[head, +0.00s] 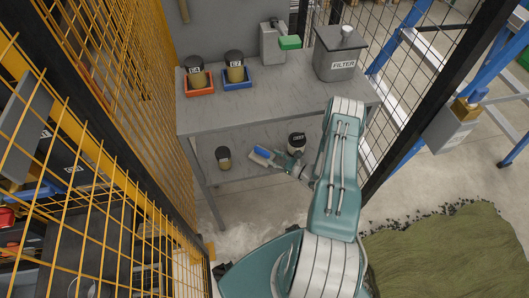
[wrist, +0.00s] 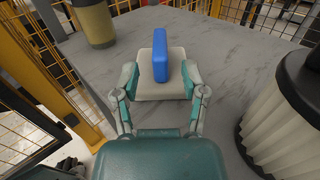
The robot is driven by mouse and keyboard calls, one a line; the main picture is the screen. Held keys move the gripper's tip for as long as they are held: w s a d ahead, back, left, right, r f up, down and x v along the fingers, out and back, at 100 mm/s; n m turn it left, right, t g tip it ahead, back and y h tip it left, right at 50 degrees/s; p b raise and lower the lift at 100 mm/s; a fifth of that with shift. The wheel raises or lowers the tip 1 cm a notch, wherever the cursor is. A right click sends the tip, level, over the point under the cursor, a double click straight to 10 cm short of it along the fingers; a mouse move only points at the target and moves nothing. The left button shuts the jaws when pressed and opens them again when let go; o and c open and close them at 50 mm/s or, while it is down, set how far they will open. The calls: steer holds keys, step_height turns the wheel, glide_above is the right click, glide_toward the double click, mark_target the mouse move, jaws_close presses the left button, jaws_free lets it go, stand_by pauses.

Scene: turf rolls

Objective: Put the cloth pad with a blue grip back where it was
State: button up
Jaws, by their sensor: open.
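The cloth pad (head: 257,160) is pale with an upright blue grip (head: 263,152). It lies flat on the lower shelf of the grey bench in the head view. In the wrist view the pad (wrist: 146,89) and its blue grip (wrist: 161,57) are straight ahead. My gripper (wrist: 163,88) is open, with one finger at each side of the pad's near part. Whether the fingers touch the pad I cannot tell. In the head view my gripper (head: 284,160) is small, just right of the pad, and partly hidden by my arm.
A brown, dark-lidded jar (head: 223,159) stands left of the pad on the lower shelf (head: 231,178). A white pleated, black-lidded canister (wrist: 279,125) stands close at right. The bench top (head: 270,100) holds jars in a red tray (head: 199,90) and blue tray (head: 237,84), and a FILTER bin (head: 338,60).

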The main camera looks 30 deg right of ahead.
steer(key=v, duration=0.6)
steer(key=shift+s+d, duration=0.1)
steer(key=shift+s, duration=0.15)
